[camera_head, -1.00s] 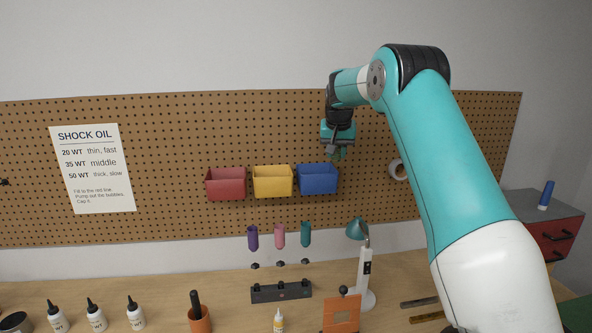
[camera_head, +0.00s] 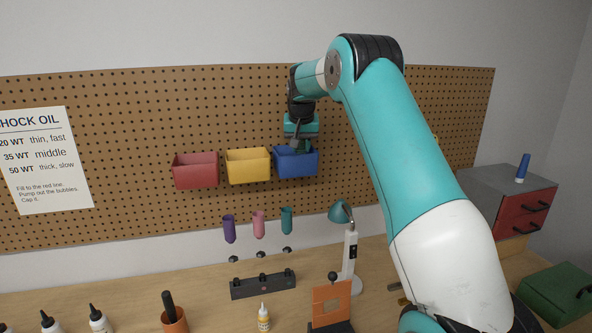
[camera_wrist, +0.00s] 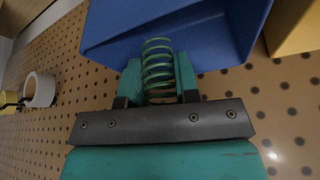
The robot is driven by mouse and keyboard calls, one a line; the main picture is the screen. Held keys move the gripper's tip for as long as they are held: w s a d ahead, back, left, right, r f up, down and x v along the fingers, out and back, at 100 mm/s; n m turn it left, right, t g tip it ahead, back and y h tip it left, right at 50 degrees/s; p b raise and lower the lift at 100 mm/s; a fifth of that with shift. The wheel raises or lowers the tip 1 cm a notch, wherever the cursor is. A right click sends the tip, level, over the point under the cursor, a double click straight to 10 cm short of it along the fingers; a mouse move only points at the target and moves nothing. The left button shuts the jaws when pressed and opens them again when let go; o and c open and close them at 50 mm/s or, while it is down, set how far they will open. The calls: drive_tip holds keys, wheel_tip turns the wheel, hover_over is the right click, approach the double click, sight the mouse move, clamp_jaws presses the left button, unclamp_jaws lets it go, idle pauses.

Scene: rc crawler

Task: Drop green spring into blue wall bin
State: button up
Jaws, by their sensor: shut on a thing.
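The green spring (camera_wrist: 157,62) is held between the two fingers of my gripper (camera_wrist: 158,78) in the wrist view. The blue wall bin (camera_wrist: 215,30) lies right behind the spring and fingertips there and fills the top of that view. In the head view the blue bin (camera_head: 297,163) hangs on the pegboard, rightmost of three bins. My gripper (camera_head: 300,146) points down at the bin's top opening, around rim height. The spring is too hidden to make out in the head view. I cannot tell how far the spring reaches inside the bin.
The yellow bin (camera_head: 248,167) hangs just left of the blue one, with the red bin (camera_head: 195,171) beyond it. The pegboard (camera_head: 130,120) is close behind.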

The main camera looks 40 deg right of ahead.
drive_tip(key=o, duration=1)
drive_tip(key=shift+c, duration=0.2)
drive_tip(key=shift+s, duration=0.1)
drive_tip(key=b+v, duration=0.1)
drive_tip(key=v, duration=1.6)
drive_tip(key=shift+a, duration=0.2)
drive_tip(key=shift+r, duration=0.1)
